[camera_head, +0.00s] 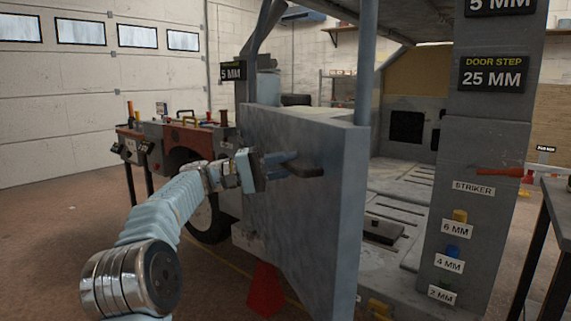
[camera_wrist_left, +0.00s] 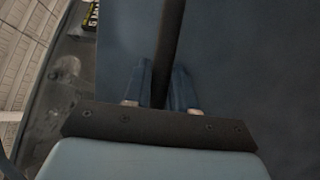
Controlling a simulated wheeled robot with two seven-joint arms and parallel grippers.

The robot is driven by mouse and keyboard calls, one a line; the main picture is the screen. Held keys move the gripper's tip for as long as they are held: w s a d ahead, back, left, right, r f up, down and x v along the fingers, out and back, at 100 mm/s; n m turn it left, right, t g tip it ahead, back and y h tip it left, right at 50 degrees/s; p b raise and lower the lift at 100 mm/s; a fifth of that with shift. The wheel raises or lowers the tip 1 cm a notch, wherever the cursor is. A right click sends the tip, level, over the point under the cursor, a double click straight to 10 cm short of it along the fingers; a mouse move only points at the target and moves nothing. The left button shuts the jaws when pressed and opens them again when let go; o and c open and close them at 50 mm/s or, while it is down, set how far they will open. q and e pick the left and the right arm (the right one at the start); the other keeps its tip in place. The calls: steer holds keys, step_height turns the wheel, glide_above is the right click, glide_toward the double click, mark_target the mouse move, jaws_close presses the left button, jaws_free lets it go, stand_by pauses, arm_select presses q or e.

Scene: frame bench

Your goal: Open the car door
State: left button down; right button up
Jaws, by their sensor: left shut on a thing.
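The car door (camera_head: 300,190) is a grey-blue panel, standing ajar, with its free edge away from the striker pillar (camera_head: 480,190). Its dark handle (camera_head: 305,171) sticks out from the outer face. My left gripper (camera_head: 288,163) reaches in from the left at the handle. In the left wrist view the gripper (camera_wrist_left: 160,85) has its two blue fingers on either side of the dark handle bar (camera_wrist_left: 170,45), shut on it. The door face (camera_wrist_left: 240,70) fills the wrist view behind. My right gripper is not in view.
A red wedge-shaped object (camera_head: 265,290) is on the floor below the door. A dark table (camera_head: 550,240) stands at the right edge. Floor left of the door is mostly clear. The car interior (camera_head: 400,190) shows through the opening.

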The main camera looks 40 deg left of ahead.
arm_select(q)
steer(key=c, duration=1)
jaws_free()
steer(key=v, duration=1.4)
steer(key=shift+w, duration=0.1)
